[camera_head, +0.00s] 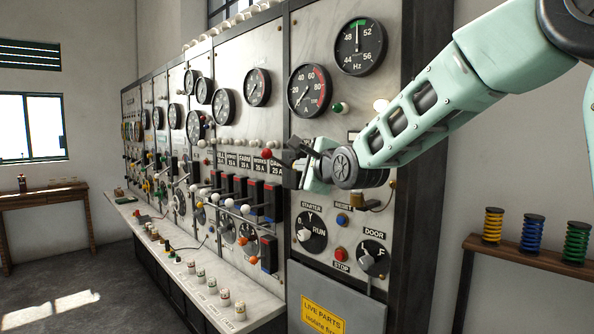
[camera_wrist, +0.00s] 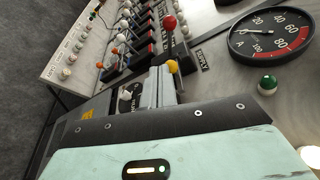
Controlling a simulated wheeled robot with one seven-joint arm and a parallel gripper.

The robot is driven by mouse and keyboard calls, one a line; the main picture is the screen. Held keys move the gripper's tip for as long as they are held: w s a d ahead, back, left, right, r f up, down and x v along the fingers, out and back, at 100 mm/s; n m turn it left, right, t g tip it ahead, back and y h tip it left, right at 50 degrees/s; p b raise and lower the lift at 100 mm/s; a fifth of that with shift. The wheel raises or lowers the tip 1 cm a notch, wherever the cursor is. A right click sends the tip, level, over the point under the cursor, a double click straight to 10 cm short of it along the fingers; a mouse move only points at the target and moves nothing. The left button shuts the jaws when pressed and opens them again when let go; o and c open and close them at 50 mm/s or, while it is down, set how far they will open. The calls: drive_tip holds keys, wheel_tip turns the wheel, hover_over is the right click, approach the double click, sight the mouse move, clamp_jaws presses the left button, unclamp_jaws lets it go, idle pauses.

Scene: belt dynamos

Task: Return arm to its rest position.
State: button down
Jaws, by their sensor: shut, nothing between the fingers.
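My arm reaches in from the upper right of the head view, in pale green with dark joints. It ends at my gripper (camera_head: 292,163), which is in front of the right-hand panel of the switchboard (camera_head: 335,150). The gripper is shut and holds nothing. It is close to the panel, above the STARTER dial (camera_head: 311,231) and left of the DOOR dial (camera_head: 373,257). I cannot tell whether it touches anything. In the wrist view, the grey fingers (camera_wrist: 165,88) are together, with a yellow knob (camera_wrist: 173,66) and a red knob (camera_wrist: 169,22) beyond them.
A marble ledge (camera_head: 180,262) with small coloured pots runs along the board's foot. A row of breakers (camera_head: 240,190) is left of my gripper. A padlock (camera_head: 372,202) hangs on the panel. A shelf (camera_head: 530,257) with coloured coils stands at right.

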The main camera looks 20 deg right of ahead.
drive_tip(key=s+a+f+n+g+y+b, duration=0.1)
drive_tip(key=s+a+f+n+g+b, duration=0.3)
drive_tip(key=s+a+f+n, duration=0.65)
drive_tip(key=s+a+f+n+g+y+b, duration=0.2)
drive_tip(key=s+a+f+n+g, duration=0.4)
drive_tip(key=f, duration=0.7)
drive_tip(key=s+f+n+g+h+b, duration=0.1)
drive_tip(key=s+f+n, duration=0.3)
drive_tip(key=s, duration=0.4)
drive_tip(key=s+f+n+g+h+b, duration=0.1)
drive_tip(key=s+f+n+g+b, duration=0.1)
drive_tip(key=s, duration=0.6)
drive_tip(key=s+d+f+n+g+h+b, duration=0.1)
drive_tip(key=s+f+n+g, duration=0.2)
drive_tip(key=s+f+n, duration=0.3)
drive_tip(key=shift+s+n+g, duration=0.3)
drive_tip(key=shift+s+n, duration=0.05)
drive_tip(key=shift+s, duration=0.55)
drive_tip(key=c, duration=2.1)
unclamp_jaws()
drive_tip(key=shift+d+f, duration=0.1)
drive_tip(key=shift+c, duration=0.2)
